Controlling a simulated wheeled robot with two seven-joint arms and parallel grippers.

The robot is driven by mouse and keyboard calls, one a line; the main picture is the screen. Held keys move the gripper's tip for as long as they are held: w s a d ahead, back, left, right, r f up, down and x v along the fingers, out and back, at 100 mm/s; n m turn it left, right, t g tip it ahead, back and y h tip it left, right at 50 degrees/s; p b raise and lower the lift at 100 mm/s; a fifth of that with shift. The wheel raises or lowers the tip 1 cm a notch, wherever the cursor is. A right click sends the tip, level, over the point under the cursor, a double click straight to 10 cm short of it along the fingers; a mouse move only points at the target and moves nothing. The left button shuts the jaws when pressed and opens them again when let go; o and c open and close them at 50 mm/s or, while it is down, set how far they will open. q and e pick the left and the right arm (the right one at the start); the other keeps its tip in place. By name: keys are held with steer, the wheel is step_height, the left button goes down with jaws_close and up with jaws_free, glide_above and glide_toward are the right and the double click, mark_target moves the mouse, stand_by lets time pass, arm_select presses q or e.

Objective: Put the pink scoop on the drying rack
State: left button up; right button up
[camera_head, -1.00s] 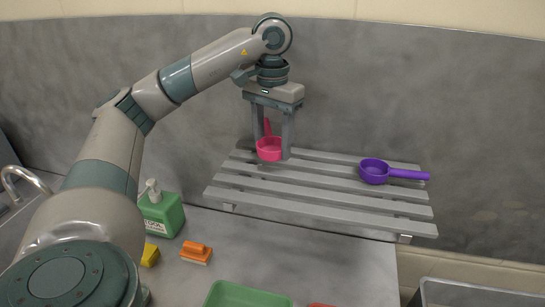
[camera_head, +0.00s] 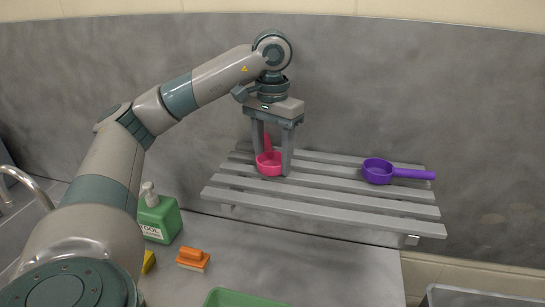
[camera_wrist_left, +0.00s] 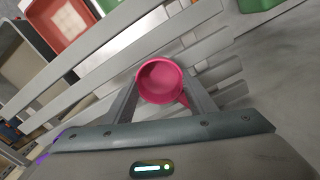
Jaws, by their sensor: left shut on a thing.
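The pink scoop (camera_head: 269,163) is between the fingers of my left gripper (camera_head: 272,170), at the left part of the slatted grey drying rack (camera_head: 325,207). Its cup is low and its handle points up and back. My left gripper points down and is shut on the scoop. In the left wrist view the scoop's round cup (camera_wrist_left: 160,82) shows between the two fingertips (camera_wrist_left: 160,97), with slats behind it. The cup looks at or just above the slats; I cannot tell whether it touches. My right gripper is not in view.
A purple scoop (camera_head: 378,171) lies on the rack's right part, handle to the right. A green soap bottle (camera_head: 160,219), an orange brush (camera_head: 193,259) and a green tray (camera_head: 240,299) are on the counter in front. The rack's middle slats are clear.

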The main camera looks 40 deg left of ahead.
arm_select(q)
steer(key=o, duration=1.1)
steer(key=shift+o, duration=0.2)
steer(key=shift+r, duration=0.2)
step_height(320, 180, up, 12)
steer(key=p, duration=0.2)
steer(key=shift+p, duration=0.35)
steer(key=shift+f, duration=0.1)
